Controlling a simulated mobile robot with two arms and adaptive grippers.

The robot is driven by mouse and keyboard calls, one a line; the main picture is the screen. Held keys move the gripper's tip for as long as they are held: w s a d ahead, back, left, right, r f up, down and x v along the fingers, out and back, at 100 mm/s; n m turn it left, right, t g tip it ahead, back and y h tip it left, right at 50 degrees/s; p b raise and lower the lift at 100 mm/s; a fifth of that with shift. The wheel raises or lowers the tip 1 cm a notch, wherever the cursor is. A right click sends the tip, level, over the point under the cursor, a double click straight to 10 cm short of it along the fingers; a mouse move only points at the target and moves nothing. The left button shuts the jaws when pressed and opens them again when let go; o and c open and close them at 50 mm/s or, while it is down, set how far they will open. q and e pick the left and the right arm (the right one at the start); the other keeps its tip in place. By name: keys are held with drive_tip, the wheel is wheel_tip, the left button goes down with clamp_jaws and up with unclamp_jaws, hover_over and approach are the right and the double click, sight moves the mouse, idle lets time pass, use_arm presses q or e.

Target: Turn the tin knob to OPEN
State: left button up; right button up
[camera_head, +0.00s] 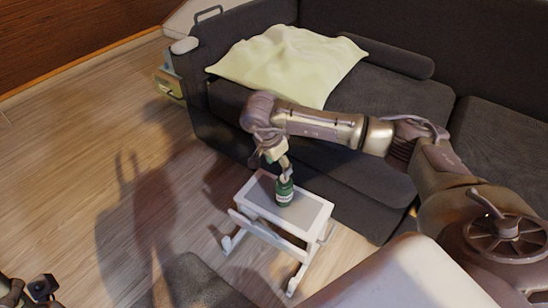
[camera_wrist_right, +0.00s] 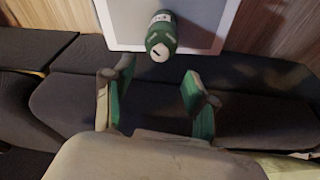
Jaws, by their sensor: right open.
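A green tin (camera_head: 284,191) with a pale label stands upright on a small white table (camera_head: 318,216). In the right wrist view the tin (camera_wrist_right: 161,40) shows its top, with a pale knob (camera_wrist_right: 160,52) on it. I cannot read any OPEN mark. My right gripper (camera_head: 284,172) is just above the tin in the head view. In the right wrist view its two green-padded fingers (camera_wrist_right: 157,95) are spread wide with nothing between them, and the tin lies beyond the fingertips. A dark part of my left arm shows at the bottom left corner; its jaws cannot be made out.
A dark grey sofa (camera_head: 350,185) stands right behind the table, with a pale yellow-green cloth (camera_head: 290,62) and a bolster (camera_head: 388,56) on it. A dark rug (camera_head: 190,282) lies in front. The wooden floor (camera_head: 70,170) at left is clear.

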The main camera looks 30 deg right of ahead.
sight(284, 178)
drive_tip(key=b+x, duration=0.2)
drive_tip(key=x, duration=0.6)
drive_tip(key=shift+b, duration=0.3)
drive_tip(key=c, duration=1)
